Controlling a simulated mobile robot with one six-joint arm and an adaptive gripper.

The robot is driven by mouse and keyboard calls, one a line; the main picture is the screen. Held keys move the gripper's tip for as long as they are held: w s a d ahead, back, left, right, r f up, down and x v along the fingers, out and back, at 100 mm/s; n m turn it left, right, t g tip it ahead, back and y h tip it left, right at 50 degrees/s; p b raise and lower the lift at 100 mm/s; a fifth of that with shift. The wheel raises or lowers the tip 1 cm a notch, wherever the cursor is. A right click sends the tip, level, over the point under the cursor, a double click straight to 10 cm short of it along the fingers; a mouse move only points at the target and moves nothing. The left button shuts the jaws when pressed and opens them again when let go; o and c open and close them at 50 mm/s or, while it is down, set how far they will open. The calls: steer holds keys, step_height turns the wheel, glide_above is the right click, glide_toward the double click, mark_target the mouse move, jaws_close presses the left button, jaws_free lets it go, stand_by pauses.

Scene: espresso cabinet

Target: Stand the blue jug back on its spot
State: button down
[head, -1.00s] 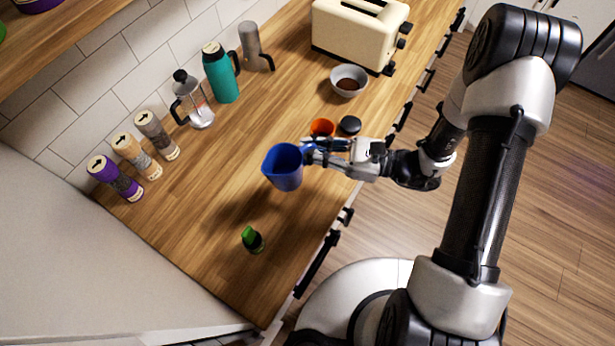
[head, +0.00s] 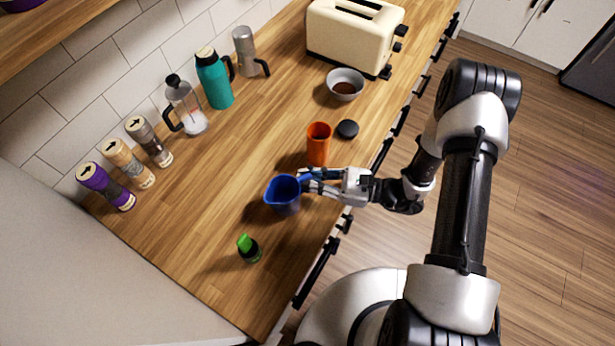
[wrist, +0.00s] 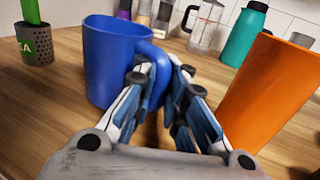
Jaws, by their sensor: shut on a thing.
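The blue jug (head: 283,196) is upright over the wooden counter, between the orange cup and the green-topped pot. It also shows in the wrist view (wrist: 110,62), with its handle toward me. My gripper (head: 307,184) is shut on the jug's handle, and its fingers (wrist: 160,90) sit on both sides of the handle. The jug's base looks at or very near the counter top; I cannot tell whether it touches. No marked spot for the jug can be made out.
An orange cup (head: 318,146) stands close behind my gripper, with a dark round lid (head: 347,128) beside it. A small green-topped pot (head: 249,248) stands nearer the front. A bowl (head: 345,84), toaster (head: 352,35), French press (head: 186,108) and teal flask (head: 214,80) stand farther back.

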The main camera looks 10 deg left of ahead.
steer(key=shift+f, duration=0.1)
steer(key=c, duration=2.2)
jaws_free()
steer(key=shift+f, duration=0.1)
steer(key=o, duration=0.6)
